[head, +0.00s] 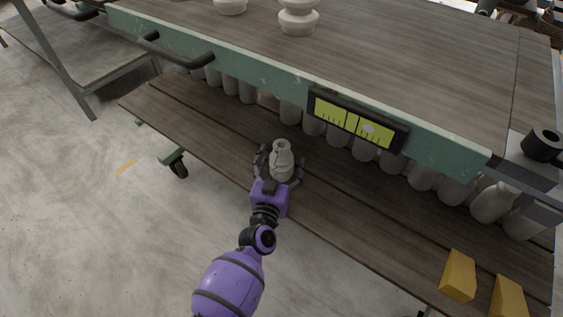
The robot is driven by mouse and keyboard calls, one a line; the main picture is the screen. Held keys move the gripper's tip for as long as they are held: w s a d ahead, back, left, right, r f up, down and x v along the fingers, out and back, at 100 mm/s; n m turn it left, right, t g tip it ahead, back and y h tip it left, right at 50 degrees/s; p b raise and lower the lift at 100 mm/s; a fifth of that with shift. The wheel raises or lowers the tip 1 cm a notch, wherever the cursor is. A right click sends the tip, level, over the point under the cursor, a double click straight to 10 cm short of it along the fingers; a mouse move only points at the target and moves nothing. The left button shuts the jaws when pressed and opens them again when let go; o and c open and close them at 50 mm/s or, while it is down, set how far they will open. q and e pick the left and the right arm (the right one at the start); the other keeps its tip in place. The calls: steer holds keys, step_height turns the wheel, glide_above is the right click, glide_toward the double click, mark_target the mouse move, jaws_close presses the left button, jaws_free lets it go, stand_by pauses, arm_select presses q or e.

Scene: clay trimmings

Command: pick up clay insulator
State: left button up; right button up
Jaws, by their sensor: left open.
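A pale grey clay insulator (282,158) with a ringed, narrowed top stands upright on the cart's lower wooden shelf (205,132), near the middle of the picture. My purple left gripper (279,164) reaches in from the front, with its dark fingers on either side of the insulator's lower body. The fingers are open; whether they touch the clay cannot be told. The insulator's base is partly hidden by the gripper. My right gripper is not in view.
Several similar clay pieces (490,202) stand in a row at the shelf's back, under the tabletop's green edge (440,150). White insulators (298,17) stand on top. Yellow blocks (458,275) lie at lower right. The shelf left of my gripper is clear.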

arm_select(q)
steer(key=c, duration=1.7)
steer(key=shift+r, duration=0.15)
steer(key=shift+c, duration=0.6)
steer(key=shift+r, duration=0.1)
